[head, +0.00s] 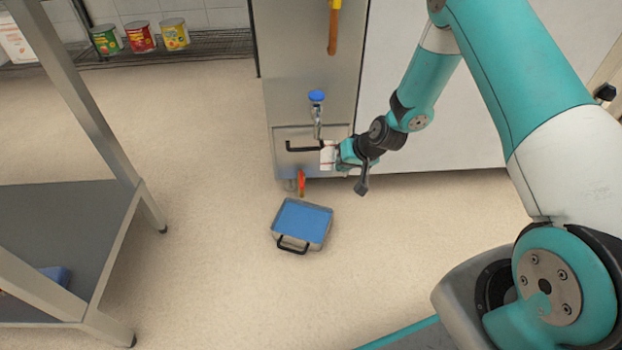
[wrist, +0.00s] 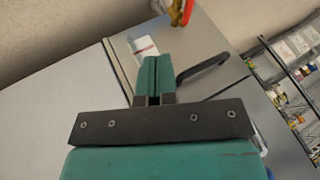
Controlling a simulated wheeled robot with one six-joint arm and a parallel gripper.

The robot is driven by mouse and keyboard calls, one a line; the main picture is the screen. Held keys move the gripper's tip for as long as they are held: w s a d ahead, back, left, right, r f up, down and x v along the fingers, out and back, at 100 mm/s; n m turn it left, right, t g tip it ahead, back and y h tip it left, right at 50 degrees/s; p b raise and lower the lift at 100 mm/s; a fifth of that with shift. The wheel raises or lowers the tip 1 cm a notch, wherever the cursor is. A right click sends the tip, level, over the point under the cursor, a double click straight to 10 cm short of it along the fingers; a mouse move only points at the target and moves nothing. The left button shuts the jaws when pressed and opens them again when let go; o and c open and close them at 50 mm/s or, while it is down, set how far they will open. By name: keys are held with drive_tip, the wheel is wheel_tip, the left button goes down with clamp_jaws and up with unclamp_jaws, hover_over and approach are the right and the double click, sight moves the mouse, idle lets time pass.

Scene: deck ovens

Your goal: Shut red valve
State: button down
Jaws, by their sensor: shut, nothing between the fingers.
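The red valve (head: 301,183) is a small red lever on a pipe low at the bottom of the steel cabinet front, just above a pan of blue liquid (head: 302,220). In the wrist view the red lever (wrist: 187,12) shows at the top edge beside a brass-coloured part, partly cut off. My gripper (head: 332,156) is in front of the cabinet's lower panel, above and to the right of the valve and apart from it. In the wrist view its teal fingers (wrist: 153,62) are shut together, with nothing between them.
A black handle (head: 305,148) sticks out of the lower panel close to my gripper. A blue-topped tap (head: 316,98) and an orange handle (head: 333,32) are higher up. A steel table (head: 60,215) stands at left. The floor between table and pan is clear.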

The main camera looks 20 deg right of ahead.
sight(301, 179)
drive_tip(key=shift+f, duration=0.1)
drive_tip(key=w+a+f+b, duration=0.5)
drive_tip(key=a+f+b, duration=0.2)
drive_tip(key=f+b, duration=0.1)
drive_tip(key=shift+w+f, duration=0.25)
drive_tip(key=shift+f, duration=0.15)
drive_tip(key=shift+r, duration=0.1)
